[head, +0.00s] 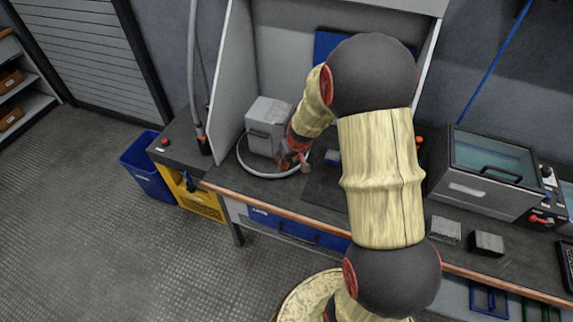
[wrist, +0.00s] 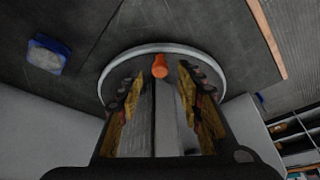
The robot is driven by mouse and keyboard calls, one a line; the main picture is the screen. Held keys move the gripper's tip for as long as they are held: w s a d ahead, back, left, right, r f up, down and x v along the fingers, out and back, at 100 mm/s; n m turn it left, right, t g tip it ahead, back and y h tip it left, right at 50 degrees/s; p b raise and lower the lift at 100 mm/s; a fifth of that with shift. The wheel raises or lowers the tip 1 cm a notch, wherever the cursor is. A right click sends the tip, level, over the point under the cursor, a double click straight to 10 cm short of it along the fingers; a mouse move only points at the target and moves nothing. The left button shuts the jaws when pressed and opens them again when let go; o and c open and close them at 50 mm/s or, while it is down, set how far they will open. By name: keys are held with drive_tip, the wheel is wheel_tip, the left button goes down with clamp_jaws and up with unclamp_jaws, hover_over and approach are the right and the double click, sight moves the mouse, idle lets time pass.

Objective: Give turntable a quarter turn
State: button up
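The turntable is a dark disc with a pale rim (head: 251,174) on the bench, left of the middle in the head view. Its rim also shows in the wrist view (wrist: 112,72). A grey box (head: 264,123) stands on it.
A side panel (head: 222,85) rises left of the turntable. A blue-edged block (wrist: 47,54) lies on the bench nearby. A blue bin (head: 148,165) stands on the floor.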

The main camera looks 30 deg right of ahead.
sight(287, 165)
drive_tip(key=shift+b+x, duration=0.4)
drive_tip(key=shift+x, duration=1.25)
drive_tip(key=shift+r, duration=0.1)
drive_tip(key=shift+c, duration=0.6)
drive_tip(key=c, duration=0.8)
clamp_jaws()
